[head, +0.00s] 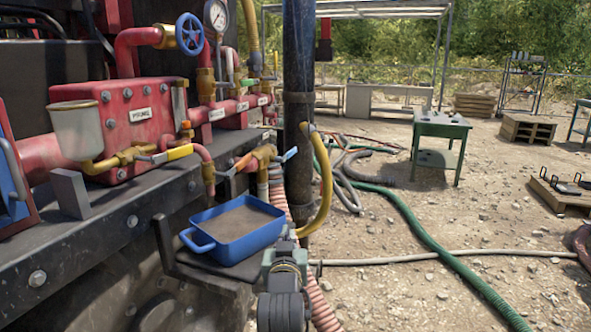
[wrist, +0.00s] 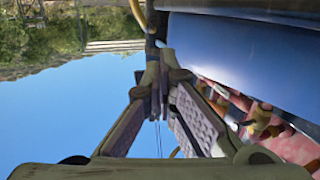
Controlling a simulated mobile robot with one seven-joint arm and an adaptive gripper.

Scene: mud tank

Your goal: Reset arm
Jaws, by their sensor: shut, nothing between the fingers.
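My arm rises from the bottom centre of the head view, with its wrist (head: 284,262) beside the right end of a blue tray (head: 228,248). The tray has handles, holds a flat brown-grey fill and sits on a dark ledge. In the wrist view my gripper (wrist: 158,88) has its fingers brought together at the tips, with nothing held between them. A broad blue surface, which looks like the tray's side (wrist: 245,55), fills the upper right of that view, close to the fingers. In the head view the fingertips are too small to make out.
Red pump machinery (head: 120,118) with gauges, valves and a blue handwheel (head: 189,34) stands at left. A dark vertical pipe (head: 299,120) and a yellow hose (head: 325,190) are just beyond my wrist. Green hose (head: 420,230) crosses open gravel at right, near a green table (head: 440,130).

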